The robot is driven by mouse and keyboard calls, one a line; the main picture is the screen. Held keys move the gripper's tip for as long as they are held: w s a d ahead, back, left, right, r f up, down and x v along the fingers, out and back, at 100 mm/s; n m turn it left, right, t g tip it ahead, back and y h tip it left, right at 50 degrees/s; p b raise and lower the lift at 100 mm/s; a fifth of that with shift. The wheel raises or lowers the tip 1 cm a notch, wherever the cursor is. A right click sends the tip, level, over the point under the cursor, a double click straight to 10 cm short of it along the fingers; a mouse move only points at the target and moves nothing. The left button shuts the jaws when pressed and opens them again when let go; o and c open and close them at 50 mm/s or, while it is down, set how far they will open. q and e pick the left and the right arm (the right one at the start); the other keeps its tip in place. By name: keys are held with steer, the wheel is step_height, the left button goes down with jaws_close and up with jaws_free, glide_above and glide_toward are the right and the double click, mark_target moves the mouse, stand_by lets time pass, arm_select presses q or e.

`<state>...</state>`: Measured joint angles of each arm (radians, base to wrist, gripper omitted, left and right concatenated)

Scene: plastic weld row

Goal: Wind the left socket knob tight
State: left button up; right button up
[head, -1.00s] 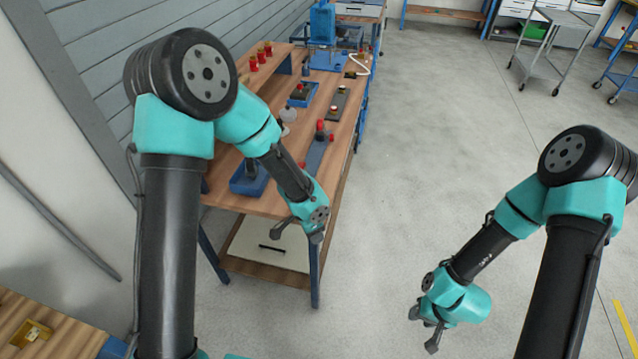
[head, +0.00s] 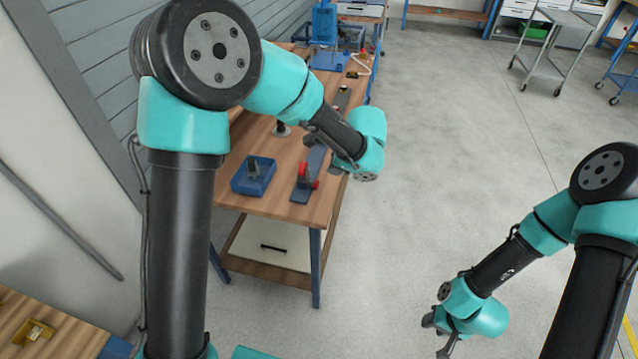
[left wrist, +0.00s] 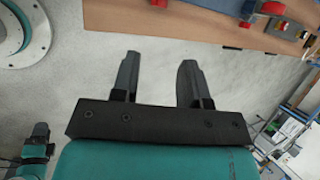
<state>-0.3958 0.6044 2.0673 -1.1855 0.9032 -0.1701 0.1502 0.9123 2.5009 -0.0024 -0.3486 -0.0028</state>
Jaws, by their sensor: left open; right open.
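No knob in view can be told for certain as the left socket knob. A blue-grey bar fixture (head: 300,190) with a red knob (head: 303,171) lies near the front of the bench. A blue box (head: 245,186) with a dark upright post stands left of it. My left wrist hangs over the bench's right edge, past the fixture, hiding its far end. My left gripper (left wrist: 157,82) is open and empty in the left wrist view, over floor, with a red part (left wrist: 272,8) beyond it at the top right. My right gripper (head: 438,335) is open over bare floor at lower right.
The wooden bench (head: 262,204) runs back along the grey wall. A blue press (head: 325,28) stands at its far end. A grey trolley (head: 553,38) is far off at upper right. The floor right of the bench is clear.

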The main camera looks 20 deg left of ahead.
mark_target(318, 182)
arm_select(q)
steer(key=x, duration=1.7)
steer(key=shift+w+a+f, duration=0.15)
steer(key=shift+w+f, duration=0.05)
steer(key=c, duration=0.6)
steer(key=shift+c, duration=0.2)
steer(key=shift+w+g, duration=0.15)
steer(key=shift+g, duration=0.65)
steer(key=shift+w+r+m+g, duration=0.15)
steer(key=shift+m+g, duration=0.35)
steer(key=shift+g, duration=1)
